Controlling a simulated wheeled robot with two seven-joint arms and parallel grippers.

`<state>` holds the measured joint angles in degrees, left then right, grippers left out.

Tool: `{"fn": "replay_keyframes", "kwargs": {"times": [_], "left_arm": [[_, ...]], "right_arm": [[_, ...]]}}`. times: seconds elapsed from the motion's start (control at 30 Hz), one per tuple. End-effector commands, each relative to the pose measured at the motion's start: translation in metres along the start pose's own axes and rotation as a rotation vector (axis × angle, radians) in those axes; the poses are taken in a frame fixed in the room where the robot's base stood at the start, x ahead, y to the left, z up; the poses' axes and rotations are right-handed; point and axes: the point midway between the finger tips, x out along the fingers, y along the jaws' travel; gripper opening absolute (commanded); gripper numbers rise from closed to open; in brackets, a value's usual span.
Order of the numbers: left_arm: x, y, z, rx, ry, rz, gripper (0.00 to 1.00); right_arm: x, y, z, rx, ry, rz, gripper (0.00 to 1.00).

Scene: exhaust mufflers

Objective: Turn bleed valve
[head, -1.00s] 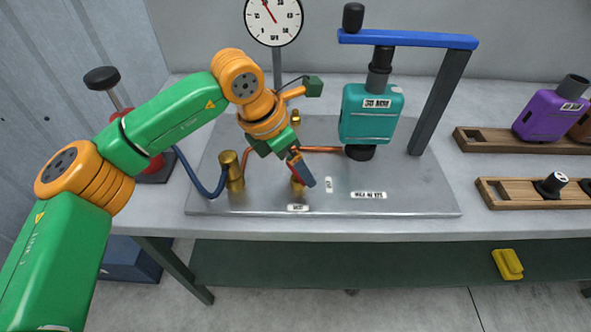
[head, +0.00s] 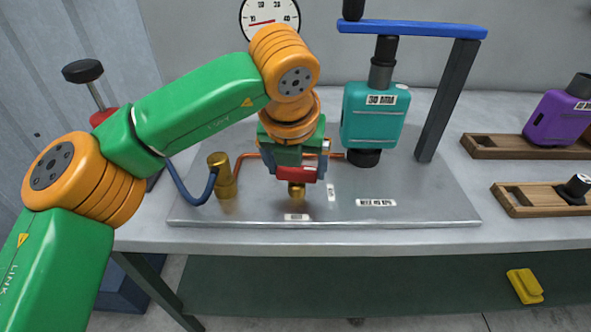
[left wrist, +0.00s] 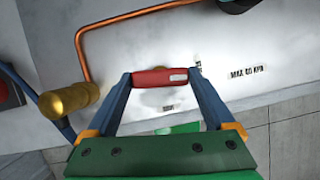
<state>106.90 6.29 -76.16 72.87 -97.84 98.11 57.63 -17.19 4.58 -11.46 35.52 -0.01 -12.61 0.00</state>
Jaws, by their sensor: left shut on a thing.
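The bleed valve has a red handle (head: 296,174) with a white mark at one end, above a brass stem (head: 297,191) on the metal plate. My left gripper (head: 297,173) reaches down over it, its two blue fingers shut on the ends of the handle. In the left wrist view the red handle (left wrist: 160,77) lies crosswise between the fingertips (left wrist: 160,78), and a blurred round shape shows under it. The pressure gauge (head: 269,14) stands behind, its top cut off, with the red needle pointing left. My right gripper is in no view.
The metal plate (head: 420,205) also carries a brass fitting (head: 222,176) with a blue hose, copper pipe, and a teal muffler (head: 372,115) under a blue clamp bar (head: 410,28). Wooden racks (head: 520,205) stand to the right.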

Motion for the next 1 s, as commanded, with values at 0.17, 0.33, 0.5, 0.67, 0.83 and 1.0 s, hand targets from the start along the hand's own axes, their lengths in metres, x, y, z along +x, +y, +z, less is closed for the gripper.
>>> {"fn": "replay_keyframes", "kwargs": {"times": [0.17,0.33,0.5,0.67,0.83,1.0], "left_arm": [[0.0,-0.0007,0.0006,-0.079,-0.003,0.032,0.32],[-0.0004,-0.0007,0.0008,-0.124,-0.003,0.051,0.32],[-0.0005,-0.0009,0.0008,-0.145,-0.002,0.059,0.32],[-0.0005,-0.0008,0.0009,-0.15,-0.002,0.061,0.32],[-0.0005,-0.0007,0.0009,-0.15,-0.002,0.061,0.32],[-0.0004,-0.0006,0.0008,-0.15,-0.001,0.061,1.0]], "right_arm": [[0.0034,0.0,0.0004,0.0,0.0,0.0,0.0],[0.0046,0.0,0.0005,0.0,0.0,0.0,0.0],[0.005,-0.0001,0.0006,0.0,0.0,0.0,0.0],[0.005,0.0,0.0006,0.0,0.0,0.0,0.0],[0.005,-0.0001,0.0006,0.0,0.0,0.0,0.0],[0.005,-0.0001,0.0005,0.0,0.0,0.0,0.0]]}}
